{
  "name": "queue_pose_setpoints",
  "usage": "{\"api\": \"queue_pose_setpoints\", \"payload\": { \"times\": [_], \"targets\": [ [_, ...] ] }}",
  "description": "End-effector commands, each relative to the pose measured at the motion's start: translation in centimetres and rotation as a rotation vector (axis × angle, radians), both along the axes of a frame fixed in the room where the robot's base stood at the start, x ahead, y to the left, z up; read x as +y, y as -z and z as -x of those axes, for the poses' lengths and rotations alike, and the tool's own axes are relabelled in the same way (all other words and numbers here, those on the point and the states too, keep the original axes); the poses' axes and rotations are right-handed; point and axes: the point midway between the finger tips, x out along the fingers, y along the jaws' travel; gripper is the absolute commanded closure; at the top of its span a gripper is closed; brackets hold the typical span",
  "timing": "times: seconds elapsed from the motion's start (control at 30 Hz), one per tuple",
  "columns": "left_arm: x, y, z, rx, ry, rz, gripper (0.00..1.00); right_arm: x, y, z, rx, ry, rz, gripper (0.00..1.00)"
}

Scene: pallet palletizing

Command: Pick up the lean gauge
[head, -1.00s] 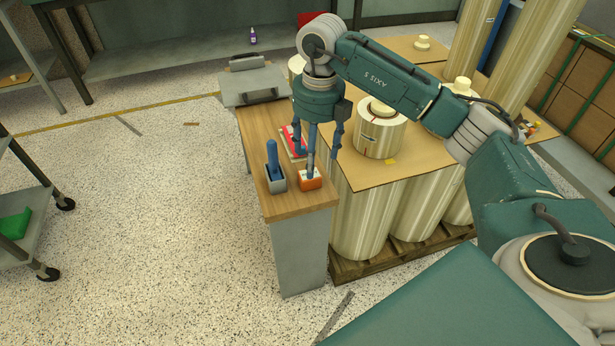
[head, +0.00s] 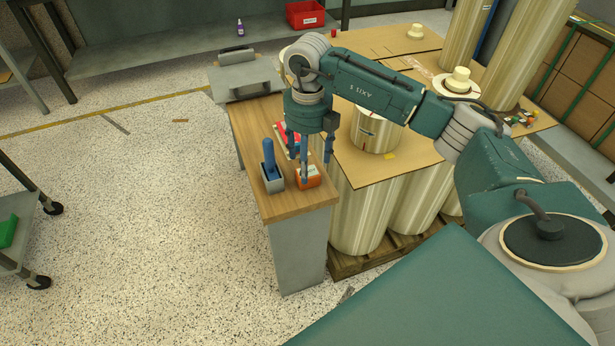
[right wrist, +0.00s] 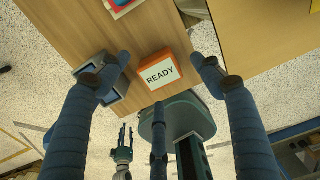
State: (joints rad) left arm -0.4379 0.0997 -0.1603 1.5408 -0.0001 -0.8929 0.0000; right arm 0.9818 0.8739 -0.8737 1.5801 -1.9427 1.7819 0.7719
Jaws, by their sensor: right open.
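A blue upright handle (head: 268,158) stands in a grey block (head: 273,184) near the front of the wooden bench top. An orange box (head: 308,180) sits just right of it; in the right wrist view it bears a white READY label (right wrist: 161,75). I cannot tell for certain which is the lean gauge. My right gripper (head: 309,170) points down with its fingers spread, open and empty, over the orange box. In the right wrist view the box lies between the fingertips (right wrist: 160,62). A small gripper, apparently my left (right wrist: 123,145), shows far off.
A red item (head: 291,134) lies behind on the bench (head: 300,206). Wood-coloured drums (head: 362,215) under a cardboard sheet (head: 370,172) stand close on the right. A grey stand (head: 245,80) is behind the bench.

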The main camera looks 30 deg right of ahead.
Motion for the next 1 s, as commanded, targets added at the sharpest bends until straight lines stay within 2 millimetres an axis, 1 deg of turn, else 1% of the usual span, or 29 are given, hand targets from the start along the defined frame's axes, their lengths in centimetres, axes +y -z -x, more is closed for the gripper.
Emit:
{"api": "queue_pose_setpoints", "payload": {
  "times": [0.1,0.23,0.33,0.5,0.53,0.57,0.6,0.67,0.7,0.77,0.8,1.0],
  "targets": [
    [0.0,-0.3,-0.2,-0.001,0.0,-0.001,0.6,0.3,1.9,0.4,0.005,-0.002,0.0,0.34],
    [0.0,-0.8,-0.4,-0.003,-0.001,0.0,0.6,0.4,3.8,0.5,0.003,0.0,0.0,0.34],
    [-0.1,-1.3,-0.7,-0.006,-0.002,0.001,0.6,0.4,4.4,0.5,0.001,0.0,0.001,0.34],
    [-0.1,-1.6,-0.9,-0.01,-0.002,0.001,0.6,0.4,4.3,0.4,0.001,-0.001,0.001,0.34],
    [-0.1,-1.6,-0.9,-0.01,-0.002,0.001,0.6,0.4,4.3,0.4,0.001,-0.001,0.001,0.38],
    [-0.1,-1.5,-0.9,-0.01,-0.002,0.001,0.6,0.4,4.3,0.4,0.001,-0.001,0.001,0.44],
    [-0.1,-1.5,-0.8,-0.009,-0.002,0.001,0.6,0.4,4.3,0.4,0.001,-0.001,0.001,0.52],
    [-0.1,-1.5,-0.8,-0.008,-0.002,0.0,0.6,0.4,4.3,0.4,0.001,-0.001,0.001,0.64],
    [-0.1,-1.4,-0.7,-0.007,-0.002,0.0,0.6,0.4,4.3,0.4,0.001,-0.001,0.001,0.72],
    [0.0,-1.3,-0.7,-0.005,-0.002,0.0,0.6,0.4,4.3,0.4,0.001,-0.001,0.001,0.84],
    [0.0,-1.3,-0.6,-0.004,-0.002,0.0,0.6,0.4,4.3,0.4,0.001,-0.001,0.001,0.88],
    [0.0,-1.2,-0.5,-0.001,-0.002,0.0,0.6,0.4,4.3,0.4,0.0,-0.001,0.0,0.88]
  ]
}}
